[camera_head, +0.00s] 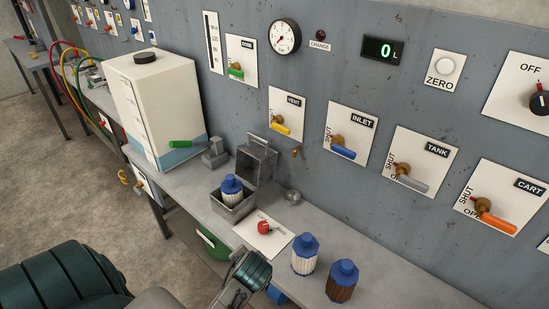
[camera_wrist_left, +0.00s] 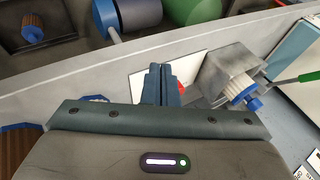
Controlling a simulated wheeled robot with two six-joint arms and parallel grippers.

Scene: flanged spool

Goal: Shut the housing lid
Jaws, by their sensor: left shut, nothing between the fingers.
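The housing (camera_head: 236,210) is a small grey metal box on the bench, holding a blue-capped white cartridge (camera_head: 232,188) that stands above its rim. The housing lid (camera_head: 258,162) stands open, raised at the housing's back edge on the wall side. My left gripper (camera_head: 240,258) is at the bench's front edge, apart from the housing and to its lower right. In the left wrist view its fingers (camera_wrist_left: 160,84) are together and empty, with the housing (camera_wrist_left: 222,68) to their right. My right gripper is in neither view.
Two blue-capped cartridges, white (camera_head: 304,256) and brown (camera_head: 342,284), stand to the right. A green-handled valve (camera_head: 190,143) and white tank (camera_head: 152,105) stand to the left.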

